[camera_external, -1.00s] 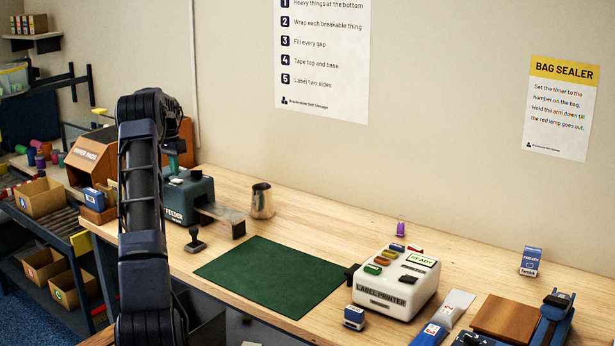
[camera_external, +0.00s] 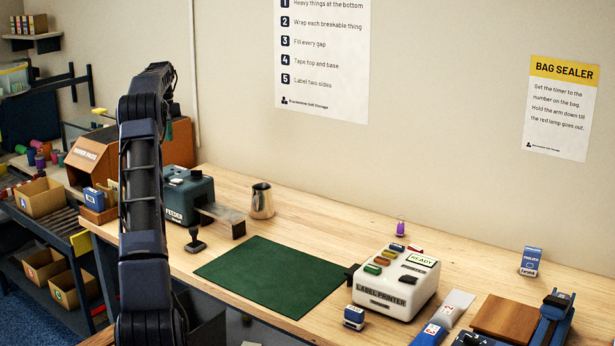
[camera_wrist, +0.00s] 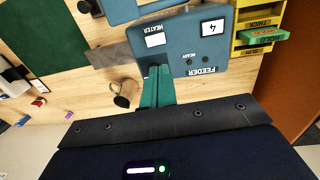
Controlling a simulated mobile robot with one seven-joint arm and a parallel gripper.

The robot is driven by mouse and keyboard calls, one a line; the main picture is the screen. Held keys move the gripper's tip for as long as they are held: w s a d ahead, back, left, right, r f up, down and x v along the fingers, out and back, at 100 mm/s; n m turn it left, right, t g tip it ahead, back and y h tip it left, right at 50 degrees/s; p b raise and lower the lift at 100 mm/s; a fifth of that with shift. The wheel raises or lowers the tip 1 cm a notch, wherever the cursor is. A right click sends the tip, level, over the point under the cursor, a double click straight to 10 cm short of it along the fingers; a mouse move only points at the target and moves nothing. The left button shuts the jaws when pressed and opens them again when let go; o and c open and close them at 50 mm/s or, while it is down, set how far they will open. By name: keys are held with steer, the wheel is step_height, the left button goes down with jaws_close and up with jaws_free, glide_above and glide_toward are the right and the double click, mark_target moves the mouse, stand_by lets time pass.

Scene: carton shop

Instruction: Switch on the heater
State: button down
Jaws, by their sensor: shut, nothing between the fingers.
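The feeder (camera_external: 190,198) is a blue-grey machine at the left end of the workbench, partly behind my arm. In the wrist view the feeder (camera_wrist: 180,60) shows upside down, with the word HEATER (camera_wrist: 151,28) beside a white plate (camera_wrist: 155,40). It also has a panel reading 4 (camera_wrist: 213,27) and two small dark round parts by the word BEAM (camera_wrist: 195,56). My gripper (camera_wrist: 158,70) has teal fingers, shut and empty, overlapping the feeder's edge near the HEATER plate. I cannot tell if they touch it. Any heater switch or its state is unclear.
A metal jug (camera_external: 262,200) and a dark-handled stamp (camera_external: 195,240) stand close to the feeder. A grey metal chute (camera_external: 220,215) juts from it. The green mat (camera_external: 270,275) is clear. A label printer (camera_external: 398,283) stands right of it.

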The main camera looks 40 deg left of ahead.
mark_target(179, 180)
steer(key=shift+s+d+r+h, duration=0.15)
steer(key=shift+d+h, duration=0.15)
steer(key=shift+d, duration=0.35)
steer(key=f, duration=0.4)
steer(key=d+f, duration=0.1)
steer(key=f, duration=0.4)
steer(key=d+f, duration=0.1)
steer(key=f, duration=0.4)
